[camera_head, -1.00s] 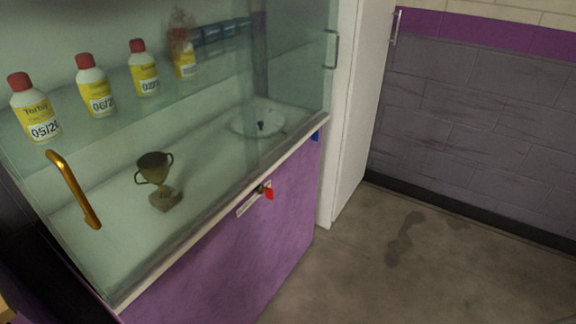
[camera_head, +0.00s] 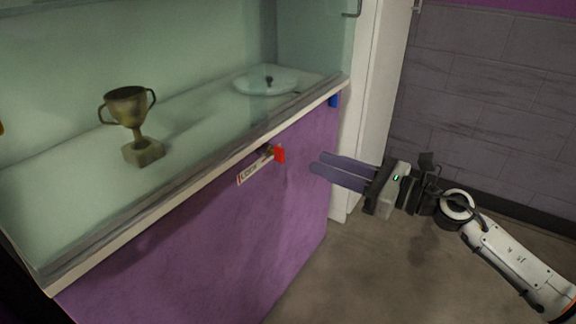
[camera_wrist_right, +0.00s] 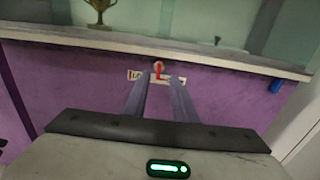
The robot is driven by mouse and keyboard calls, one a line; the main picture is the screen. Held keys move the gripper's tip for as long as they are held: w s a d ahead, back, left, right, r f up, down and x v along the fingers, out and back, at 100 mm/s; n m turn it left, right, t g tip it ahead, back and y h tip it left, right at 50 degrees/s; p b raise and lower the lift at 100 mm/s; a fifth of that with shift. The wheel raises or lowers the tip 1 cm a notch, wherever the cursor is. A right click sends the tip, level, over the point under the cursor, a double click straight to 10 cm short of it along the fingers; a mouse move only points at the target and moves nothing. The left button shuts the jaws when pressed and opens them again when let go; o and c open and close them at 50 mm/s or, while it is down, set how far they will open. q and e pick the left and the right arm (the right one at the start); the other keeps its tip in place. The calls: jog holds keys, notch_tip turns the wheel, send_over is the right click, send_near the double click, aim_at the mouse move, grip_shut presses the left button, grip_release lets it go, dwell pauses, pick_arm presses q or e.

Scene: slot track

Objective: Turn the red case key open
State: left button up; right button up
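The red key (camera_head: 279,154) sticks out of the lock on the purple cabinet front, just under the case's pale ledge. In the right wrist view the red key (camera_wrist_right: 159,68) shows upright, a little beyond and between the fingertips. My right gripper (camera_head: 318,163) points at the cabinet from the right, its fingers apart and empty. In the head view its tips are a short way right of the key, not touching it. It also shows in the right wrist view (camera_wrist_right: 158,82). My left gripper is not in view.
A white label strip (camera_head: 255,172) sits beside the key. Inside the glass case stand a trophy (camera_head: 130,121) and a glass plate (camera_head: 265,84). A blue piece (camera_head: 334,100) is at the cabinet's right end. The floor (camera_head: 300,295) in front is clear.

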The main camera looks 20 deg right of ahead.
aim_at(277, 154)
jog(key=x, duration=1)
jog(key=shift+p, duration=0.35)
grip_shut()
